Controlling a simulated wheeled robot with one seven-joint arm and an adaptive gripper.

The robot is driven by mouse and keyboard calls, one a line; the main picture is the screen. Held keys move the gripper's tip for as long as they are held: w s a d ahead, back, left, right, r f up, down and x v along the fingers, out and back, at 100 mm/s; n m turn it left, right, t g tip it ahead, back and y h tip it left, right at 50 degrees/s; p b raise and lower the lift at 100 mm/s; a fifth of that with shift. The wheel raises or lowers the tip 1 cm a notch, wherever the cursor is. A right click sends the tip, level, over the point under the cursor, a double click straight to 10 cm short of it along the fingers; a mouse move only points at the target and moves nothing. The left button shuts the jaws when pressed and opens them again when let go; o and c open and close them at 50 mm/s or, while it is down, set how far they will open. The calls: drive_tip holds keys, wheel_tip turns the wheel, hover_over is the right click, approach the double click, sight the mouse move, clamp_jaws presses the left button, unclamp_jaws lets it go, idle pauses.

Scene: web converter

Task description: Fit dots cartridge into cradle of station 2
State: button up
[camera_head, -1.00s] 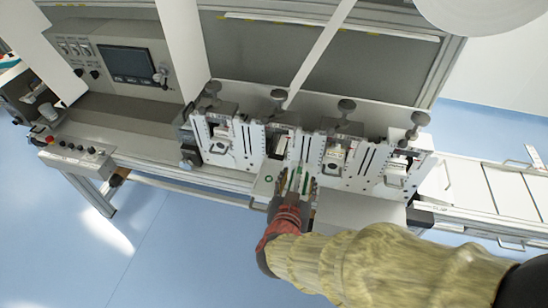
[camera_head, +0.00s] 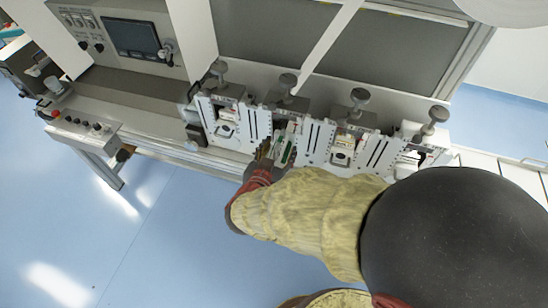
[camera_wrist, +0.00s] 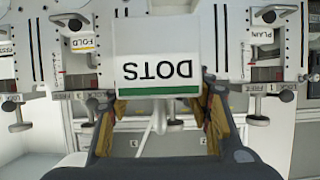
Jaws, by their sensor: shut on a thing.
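The dots cartridge (camera_wrist: 157,58) is a white block with black DOTS lettering, upside down in the wrist view, and a green stripe. My gripper (camera_wrist: 163,97) is shut on it, with one yellow-padded finger on each side. In the head view the cartridge (camera_head: 284,153) is in front of the second bay from the left. That bay's cradle (camera_head: 287,108) lies between two white slotted panels and is mostly hidden by the cartridge. I cannot tell whether the cartridge touches or is seated in it.
A FOLD cartridge (camera_wrist: 82,44) sits in one neighbouring bay and a PLAIN cartridge (camera_wrist: 261,36) in the other. Dark knobs (camera_head: 361,97) stand above the bays. A control box (camera_head: 88,128) is at left. Blue floor (camera_head: 165,230) is open in front.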

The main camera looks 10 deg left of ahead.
drive_tip(key=w+f, duration=0.1)
drive_tip(key=w+a+f, duration=0.1)
drive_tip(key=f, duration=0.1)
drive_tip(key=w+a+f+b, duration=0.1)
drive_tip(key=f, duration=0.1)
drive_tip(key=shift+w, duration=0.1)
drive_tip(key=shift+f+b, duration=0.3)
drive_tip(key=shift+f, duration=1.45)
clamp_jaws()
drive_tip(key=o, duration=1.2)
unclamp_jaws()
drive_tip(key=shift+f, duration=0.15)
drive_tip(key=shift+c, duration=0.2)
drive_tip(key=shift+o, duration=1.2)
drive_tip(key=shift+a, duration=0.1)
drive_tip(key=shift+o, duration=0.9)
drive_tip(key=shift+r, duration=0.25)
